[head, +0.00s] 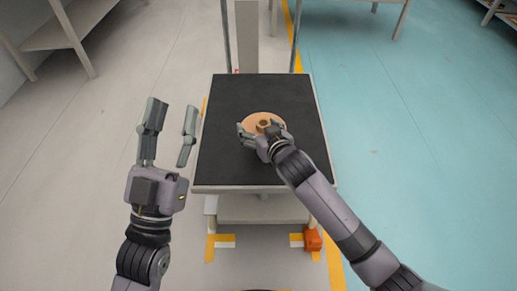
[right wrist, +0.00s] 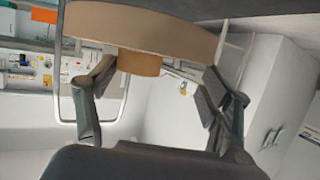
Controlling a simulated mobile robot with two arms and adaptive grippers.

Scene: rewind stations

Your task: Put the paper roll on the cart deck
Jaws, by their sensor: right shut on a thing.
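The paper roll (head: 262,117) is a flat tan disc with a raised core, over the middle of the black cart deck (head: 235,95). In the right wrist view the roll (right wrist: 140,27) fills the top, with its core (right wrist: 138,63) jutting towards my right gripper (right wrist: 152,82). My right gripper (head: 261,131) is shut on the paper roll, its fingers on either side of it. Whether the roll touches the deck is not clear. My left gripper (head: 172,117) is open and empty, left of the cart, with its fingers pointing forward.
The cart has upright posts (head: 294,40) at its far end and an orange block (head: 312,239) at its near right corner. A table (head: 50,38) stands at the upper left. The floor on both sides of the cart is clear.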

